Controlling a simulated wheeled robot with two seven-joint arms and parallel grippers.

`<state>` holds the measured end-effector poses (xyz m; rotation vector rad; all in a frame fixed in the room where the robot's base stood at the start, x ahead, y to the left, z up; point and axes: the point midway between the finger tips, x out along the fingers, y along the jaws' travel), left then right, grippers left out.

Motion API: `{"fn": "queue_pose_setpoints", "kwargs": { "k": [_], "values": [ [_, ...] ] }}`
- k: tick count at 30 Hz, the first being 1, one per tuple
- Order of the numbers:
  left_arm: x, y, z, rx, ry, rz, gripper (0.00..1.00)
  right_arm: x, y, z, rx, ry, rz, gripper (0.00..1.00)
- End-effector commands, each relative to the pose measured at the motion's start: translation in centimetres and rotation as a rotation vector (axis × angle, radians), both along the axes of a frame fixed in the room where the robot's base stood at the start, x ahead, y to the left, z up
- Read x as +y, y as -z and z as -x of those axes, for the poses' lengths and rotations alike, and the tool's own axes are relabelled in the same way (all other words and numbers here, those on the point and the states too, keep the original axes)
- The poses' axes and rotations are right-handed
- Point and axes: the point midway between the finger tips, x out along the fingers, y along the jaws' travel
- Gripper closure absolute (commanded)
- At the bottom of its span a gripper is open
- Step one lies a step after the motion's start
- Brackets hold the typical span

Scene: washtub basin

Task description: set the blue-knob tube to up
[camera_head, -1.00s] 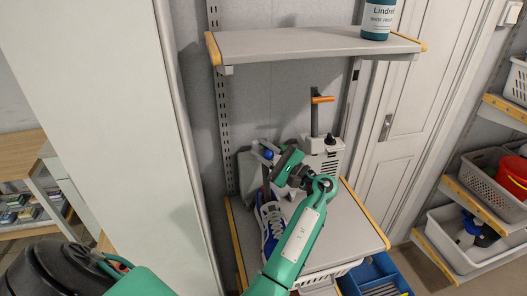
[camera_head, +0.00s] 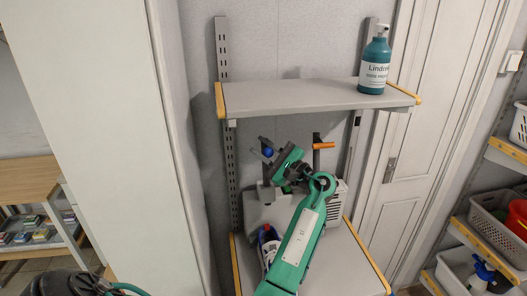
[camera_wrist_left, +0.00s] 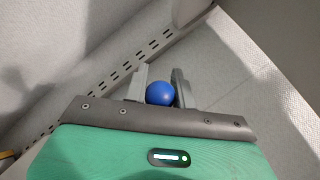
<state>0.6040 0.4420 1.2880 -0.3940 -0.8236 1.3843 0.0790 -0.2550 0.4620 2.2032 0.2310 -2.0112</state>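The blue knob (camera_head: 268,152) of the tube sits between the fingers of my left gripper (camera_head: 266,150), which appears shut on it. In the left wrist view the blue knob (camera_wrist_left: 160,93) is a round ball, with a grey finger close against each side. The tube below the knob is mostly hidden by my gripper and arm; it looks roughly upright. It belongs to a grey appliance (camera_head: 336,200) on the lower shelf, which also has an upright dark tube with an orange handle (camera_head: 322,145). My right gripper is not in view.
A blue and white shoe (camera_head: 266,236) stands in front of the appliance. An upper shelf (camera_head: 300,95) with a teal bottle (camera_head: 374,68) is above and close to my gripper. A white panel (camera_head: 95,110) is on the left. The lower shelf's right front is clear.

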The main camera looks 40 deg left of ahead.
Motion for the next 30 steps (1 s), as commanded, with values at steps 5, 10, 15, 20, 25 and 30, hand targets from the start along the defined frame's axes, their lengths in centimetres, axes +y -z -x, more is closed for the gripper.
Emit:
{"fn": "queue_pose_setpoints", "kwargs": {
  "k": [5,10,15,20,25,30],
  "values": [
    [0.0,0.1,0.0,0.001,-0.001,0.001,0.53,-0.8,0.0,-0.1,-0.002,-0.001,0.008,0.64],
    [0.0,0.1,0.0,0.001,-0.001,0.001,0.53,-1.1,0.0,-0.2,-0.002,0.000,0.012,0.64],
    [-0.9,0.6,-0.1,0.000,0.001,0.001,0.53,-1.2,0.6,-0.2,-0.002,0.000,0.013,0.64],
    [-3.6,1.7,-0.2,0.001,0.003,0.003,0.53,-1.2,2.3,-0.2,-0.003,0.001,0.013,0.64],
    [-7.5,2.9,-0.3,0.000,0.002,0.003,0.53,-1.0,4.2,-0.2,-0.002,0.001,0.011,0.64],
    [-10.7,3.6,-0.3,0.000,0.001,0.002,0.53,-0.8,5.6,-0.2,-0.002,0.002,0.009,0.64]
  ]
}}
